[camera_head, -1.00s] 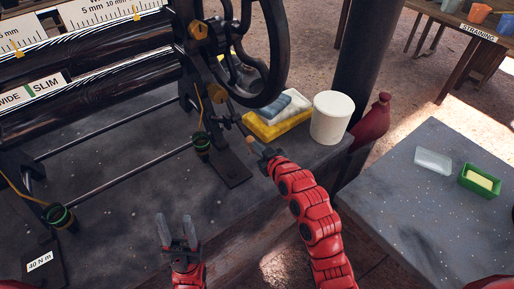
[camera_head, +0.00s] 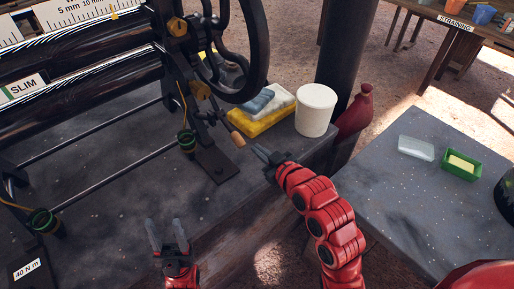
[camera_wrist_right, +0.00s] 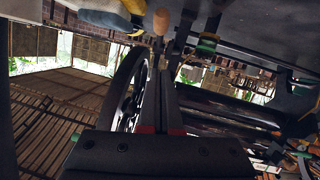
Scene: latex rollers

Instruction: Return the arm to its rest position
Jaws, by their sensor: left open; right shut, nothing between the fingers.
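My right arm (camera_head: 325,215) is red and reaches up from the bottom of the head view. Its gripper (camera_head: 262,151) is shut and empty, just right of a wooden handle (camera_head: 237,139) on the roller machine, with a small gap between them. In the right wrist view the shut fingers (camera_wrist_right: 164,88) point toward the same wooden handle (camera_wrist_right: 160,21). My left gripper (camera_head: 167,233) is open and empty, low in the head view near the table's front edge.
The black roller machine (camera_head: 75,92) fills the left, with a large handwheel (camera_head: 262,50). A grey side table (camera_head: 400,205) holds a green tray (camera_head: 460,166).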

